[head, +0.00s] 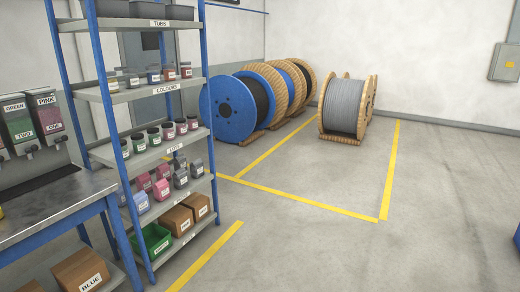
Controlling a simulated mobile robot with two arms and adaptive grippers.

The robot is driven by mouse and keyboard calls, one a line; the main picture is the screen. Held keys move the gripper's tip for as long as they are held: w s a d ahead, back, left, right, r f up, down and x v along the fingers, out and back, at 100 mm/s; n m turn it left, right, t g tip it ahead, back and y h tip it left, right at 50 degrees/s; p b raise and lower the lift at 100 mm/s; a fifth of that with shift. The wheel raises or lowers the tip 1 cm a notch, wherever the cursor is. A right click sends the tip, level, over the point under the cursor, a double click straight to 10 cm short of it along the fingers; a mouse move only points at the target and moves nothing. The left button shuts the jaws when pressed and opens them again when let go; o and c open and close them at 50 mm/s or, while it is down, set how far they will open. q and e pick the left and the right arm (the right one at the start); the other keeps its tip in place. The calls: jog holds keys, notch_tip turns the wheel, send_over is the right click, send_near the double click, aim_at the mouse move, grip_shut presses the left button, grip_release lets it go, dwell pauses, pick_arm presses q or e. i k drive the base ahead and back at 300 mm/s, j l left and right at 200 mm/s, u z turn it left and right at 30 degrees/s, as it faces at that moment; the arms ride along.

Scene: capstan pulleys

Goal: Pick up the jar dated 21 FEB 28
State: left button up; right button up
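Small jars with dark lids stand in two rows on a blue-posted shelf unit (208,110) at the left. The upper row of jars (154,77) is on the shelf labelled COLOURS (166,89). The lower row of jars (154,137) is on the shelf below, whose label is too small to read surely. The jars carry pale labels, and some show red, pink or green. The dates are too small to read, so I cannot tell which jar is dated 21 FEB 28. Neither of my grippers shows in the head view.
A metal-topped bench (50,205) with dispensers (50,112) stands left of the shelves. Lower shelves hold pink and grey packs (162,188), a green bin (152,242) and cardboard boxes (177,220). Cable drums (345,107) stand behind. The floor (300,250) at centre right is clear.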

aim_at(193, 125)
jog(key=i+l, duration=0.1)
jog(key=i, duration=0.95)
jog(key=i+u, duration=0.15)
jog(key=i, duration=0.9)
jog(key=l, duration=0.1)
